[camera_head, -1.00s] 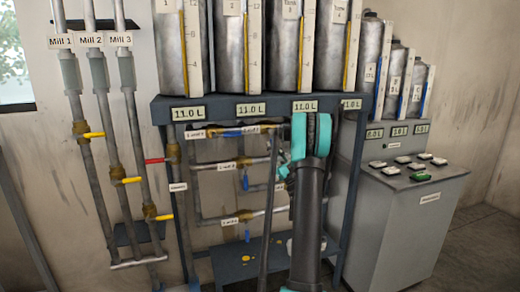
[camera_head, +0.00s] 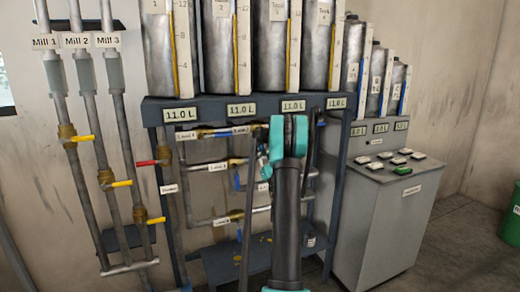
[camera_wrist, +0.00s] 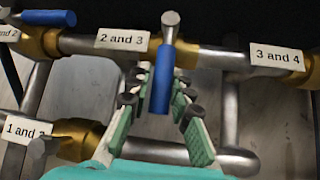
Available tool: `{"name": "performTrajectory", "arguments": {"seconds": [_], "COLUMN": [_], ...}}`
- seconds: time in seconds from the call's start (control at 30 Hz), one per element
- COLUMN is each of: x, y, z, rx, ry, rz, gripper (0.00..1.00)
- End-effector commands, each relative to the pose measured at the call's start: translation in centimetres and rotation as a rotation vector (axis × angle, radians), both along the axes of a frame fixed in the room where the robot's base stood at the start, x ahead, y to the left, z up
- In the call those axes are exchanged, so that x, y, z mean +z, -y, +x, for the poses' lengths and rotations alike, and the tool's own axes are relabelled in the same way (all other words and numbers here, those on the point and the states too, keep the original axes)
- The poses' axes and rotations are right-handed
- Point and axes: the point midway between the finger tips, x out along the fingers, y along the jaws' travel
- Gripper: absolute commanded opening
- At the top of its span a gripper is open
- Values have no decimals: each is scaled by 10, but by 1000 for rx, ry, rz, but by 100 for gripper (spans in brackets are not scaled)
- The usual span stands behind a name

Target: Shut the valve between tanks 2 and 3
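The valve labelled "2 and 3" (camera_wrist: 122,40) is in the wrist view, on a horizontal grey pipe with a brass body. Its blue handle (camera_wrist: 161,78) points down the picture, across the pipe. My gripper (camera_wrist: 160,92) is open, with a green-padded finger on each side of the handle. Gaps show between pads and handle; I cannot tell whether either touches. In the head view my gripper (camera_head: 284,128) is a teal shape in front of the rack, below the tanks, and hides that valve.
In the wrist view a blue handle (camera_wrist: 48,18) at the upper left lies along its pipe. The "3 and 4" label (camera_wrist: 277,57) is at the right. The head view shows mill pipes with yellow handles (camera_head: 85,138), a grey control cabinet (camera_head: 385,230) and a green bin (camera_head: 511,215).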

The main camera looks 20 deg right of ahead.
Motion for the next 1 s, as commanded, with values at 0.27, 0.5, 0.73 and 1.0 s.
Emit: {"name": "performTrajectory", "arguments": {"seconds": [0.27, 0.5, 0.73, 1.0], "x": [0, -5, -31, -52], "y": [0, 2, 6, 10], "z": [0, -5, -29, -50], "rx": [-1, -2, -3, -1], "ry": [-1, -1, -1, 0], "rz": [-1, -1, -2, 0], "gripper": [38, 38, 38, 38]}}
